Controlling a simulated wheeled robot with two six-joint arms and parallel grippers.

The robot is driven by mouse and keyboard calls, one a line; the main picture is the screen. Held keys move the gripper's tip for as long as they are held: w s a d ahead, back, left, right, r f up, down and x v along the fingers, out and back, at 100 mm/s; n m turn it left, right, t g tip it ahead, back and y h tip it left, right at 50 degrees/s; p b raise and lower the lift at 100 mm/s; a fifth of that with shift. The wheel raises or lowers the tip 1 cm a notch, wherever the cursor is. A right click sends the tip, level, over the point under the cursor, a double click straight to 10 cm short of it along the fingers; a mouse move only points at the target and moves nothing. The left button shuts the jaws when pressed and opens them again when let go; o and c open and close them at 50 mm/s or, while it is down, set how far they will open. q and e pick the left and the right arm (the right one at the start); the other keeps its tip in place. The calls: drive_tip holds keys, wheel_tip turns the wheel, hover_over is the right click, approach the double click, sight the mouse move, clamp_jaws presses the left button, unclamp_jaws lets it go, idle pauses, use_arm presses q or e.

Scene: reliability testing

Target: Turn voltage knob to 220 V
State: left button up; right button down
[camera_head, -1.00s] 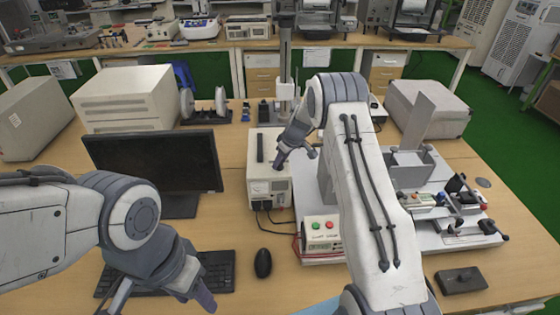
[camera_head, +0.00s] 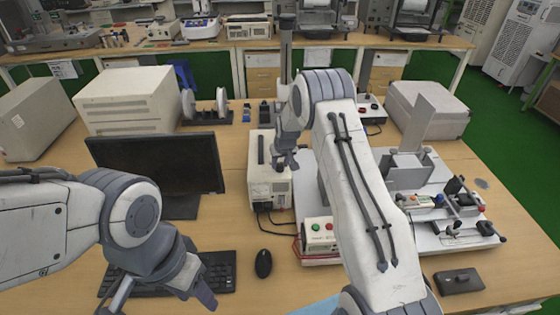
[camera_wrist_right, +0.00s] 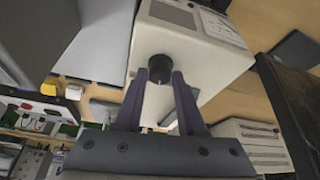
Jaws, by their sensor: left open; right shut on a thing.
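The voltage unit (camera_head: 268,190) is a cream box with a dark carrying handle, standing on the table right of the monitor. Its black round knob (camera_wrist_right: 158,68) shows in the right wrist view on the top of the pale casing. My right gripper (camera_head: 286,165) is over the unit's top, its two dark fingers on either side of the knob and shut on it. The fingers also show in the right wrist view (camera_wrist_right: 160,80). The knob's scale markings cannot be read. My left gripper (camera_head: 165,290) is open and empty above the keyboard, away from the unit.
A monitor (camera_head: 158,165), keyboard (camera_head: 218,272) and mouse (camera_head: 263,263) lie left of and in front of the unit. A box with green and red buttons (camera_head: 321,238) and a test rig (camera_head: 440,215) stand to the right. Cables run from the unit's front.

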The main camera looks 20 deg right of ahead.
drive_tip(key=shift+a+f+m, duration=0.1)
drive_tip(key=shift+m, duration=0.4)
drive_tip(key=m+h+b, duration=0.1)
drive_tip(key=m+b, duration=0.2)
drive_tip(key=b, duration=0.2)
drive_tip(key=m+g+h+b, duration=0.1)
drive_tip(key=m+b, duration=0.3)
drive_tip(key=b, duration=0.2)
drive_tip(key=shift+w+a+f+h, duration=0.15)
drive_tip(key=shift+h, duration=0.25)
drive_tip(key=shift+m+g+b, duration=0.4)
drive_tip(key=shift+m+b, duration=0.2)
drive_tip(key=shift+m, duration=0.2)
drive_tip(key=shift+r+m+g+h+b, duration=0.2)
drive_tip(key=shift+m+g+h+b, duration=0.15)
drive_tip(key=shift+m, duration=0.55)
drive_tip(key=shift+a, duration=0.1)
drive_tip(key=c, duration=0.5)
unclamp_jaws()
